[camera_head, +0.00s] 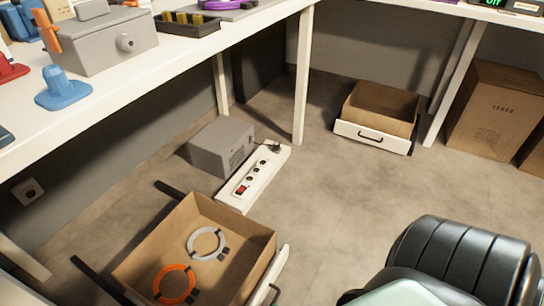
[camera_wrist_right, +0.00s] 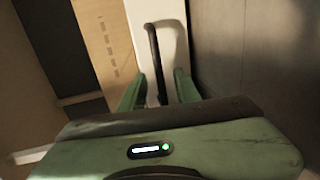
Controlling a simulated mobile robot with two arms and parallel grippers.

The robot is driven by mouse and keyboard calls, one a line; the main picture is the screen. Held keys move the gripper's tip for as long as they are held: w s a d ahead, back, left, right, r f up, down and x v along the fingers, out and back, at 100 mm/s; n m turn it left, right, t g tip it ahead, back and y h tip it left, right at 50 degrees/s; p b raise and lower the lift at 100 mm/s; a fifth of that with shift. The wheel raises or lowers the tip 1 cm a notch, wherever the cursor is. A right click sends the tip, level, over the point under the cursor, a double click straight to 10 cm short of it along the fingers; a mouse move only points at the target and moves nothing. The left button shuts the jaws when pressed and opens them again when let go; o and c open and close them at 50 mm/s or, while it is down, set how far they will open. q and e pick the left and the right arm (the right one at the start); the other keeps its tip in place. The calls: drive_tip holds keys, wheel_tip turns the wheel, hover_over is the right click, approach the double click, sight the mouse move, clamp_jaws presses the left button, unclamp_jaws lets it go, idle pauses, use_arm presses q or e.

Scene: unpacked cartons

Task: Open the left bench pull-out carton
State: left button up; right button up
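A brown carton (camera_head: 140,262) with a white front panel (camera_head: 272,274) and dark handle (camera_head: 276,294) stands out from under the left bench, with dark rails behind it. It is open at the top. An orange coil (camera_head: 175,284) and a white coil (camera_head: 206,244) lie inside. In the right wrist view, my right gripper (camera_wrist_right: 160,90) has its two green fingers apart, with a dark handle (camera_wrist_right: 153,50) on a white panel (camera_wrist_right: 178,35) between them. Contact is unclear, and I cannot be sure which carton this is. My left gripper is not in view.
A grey box (camera_head: 222,146) and a white power strip (camera_head: 252,178) lie on the floor behind the carton. A second open carton (camera_head: 378,104) with a white handled front stands under the far bench. A tall closed carton (camera_head: 495,110) stands at the right. The middle floor is clear.

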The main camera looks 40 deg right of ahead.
drive_tip(key=v, duration=0.3)
drive_tip(key=shift+s+d+r+p, duration=0.1)
drive_tip(key=shift+s+r+p, duration=0.05)
drive_tip(key=shift+s+p, duration=0.2)
idle(0.3)
